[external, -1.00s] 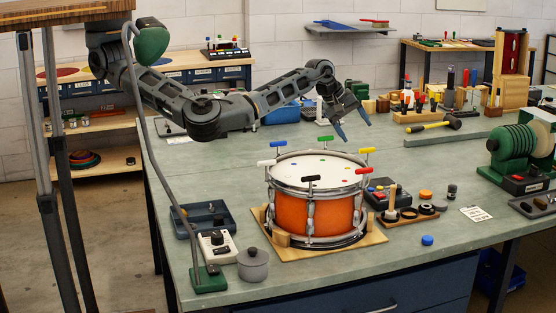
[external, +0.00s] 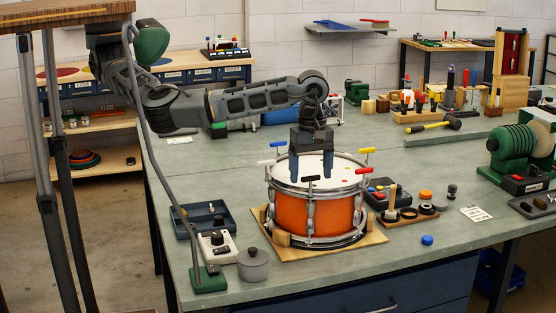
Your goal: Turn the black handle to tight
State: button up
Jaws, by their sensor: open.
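An orange snare drum (external: 322,214) with a white head (external: 338,176) stands on a wooden board (external: 350,245) on the bench. T-shaped handles rise around its rim. The black handle (external: 312,179) is at the near side of the rim. The white handle (external: 267,163) is at the left, the yellow handle (external: 367,150) at the back right and the red handle (external: 362,170) at the right. My gripper (external: 312,176) points down over the drum, open and empty. Its fingertips appear on either side of the black handle in this view; their depth relative to it is unclear.
A grey pot (external: 253,265), a white control box (external: 218,246) and a blue tray (external: 205,217) stand left of the drum. A dark box with coloured buttons (external: 388,195) and a wooden holder (external: 410,214) stand right.

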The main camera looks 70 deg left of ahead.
jog(key=shift+f, duration=0.95)
jog(key=shift+c, duration=0.2)
jog(key=c, duration=1)
jog(key=shift+r+m+p, duration=0.1)
jog(key=shift+m+p, duration=0.2)
jog(key=shift+p, duration=0.2)
